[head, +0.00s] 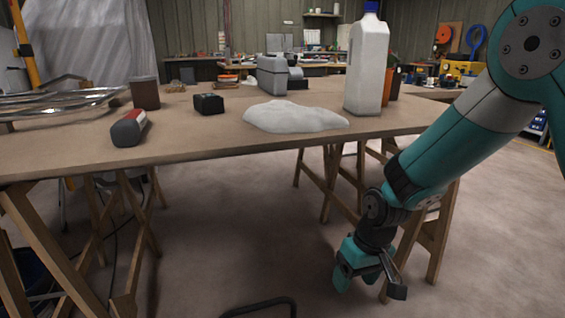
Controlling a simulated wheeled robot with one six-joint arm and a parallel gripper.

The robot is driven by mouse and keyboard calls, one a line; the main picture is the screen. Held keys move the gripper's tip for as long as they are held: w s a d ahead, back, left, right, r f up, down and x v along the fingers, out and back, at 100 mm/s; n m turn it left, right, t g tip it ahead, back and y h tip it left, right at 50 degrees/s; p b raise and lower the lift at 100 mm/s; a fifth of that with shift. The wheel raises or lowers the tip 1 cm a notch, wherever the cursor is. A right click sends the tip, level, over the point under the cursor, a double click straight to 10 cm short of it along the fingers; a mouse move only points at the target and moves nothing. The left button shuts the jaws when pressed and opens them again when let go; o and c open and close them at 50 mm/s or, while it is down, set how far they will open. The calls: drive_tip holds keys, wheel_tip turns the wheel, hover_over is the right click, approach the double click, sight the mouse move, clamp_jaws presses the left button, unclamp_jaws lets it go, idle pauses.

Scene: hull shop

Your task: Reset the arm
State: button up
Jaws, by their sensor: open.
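My arm comes in from the upper right of the head view and reaches down in front of the table's right part. My gripper (371,284) hangs at the arm's lower end, below the level of the tabletop and in front of a trestle leg. Its jaws are apart, and nothing shows between them. It touches nothing that I can see.
The wooden table (220,148) stands on trestles. It bears a white bottle (367,68), a pale mound (293,117), a red and grey block (129,128), a black box (209,104), a brown cup (145,93) and metal tubes (60,103). Floor in front is mostly clear.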

drive_tip(key=s+r+n+y, duration=0.2)
drive_tip(key=s+r+n, duration=0.1)
drive_tip(key=s+r, duration=1.65)
wheel_tip(320, 180, up, 36)
drive_tip(key=s+p, duration=0.2)
drive_tip(key=p, duration=3.5)
drive_tip(key=shift+a, duration=0.1)
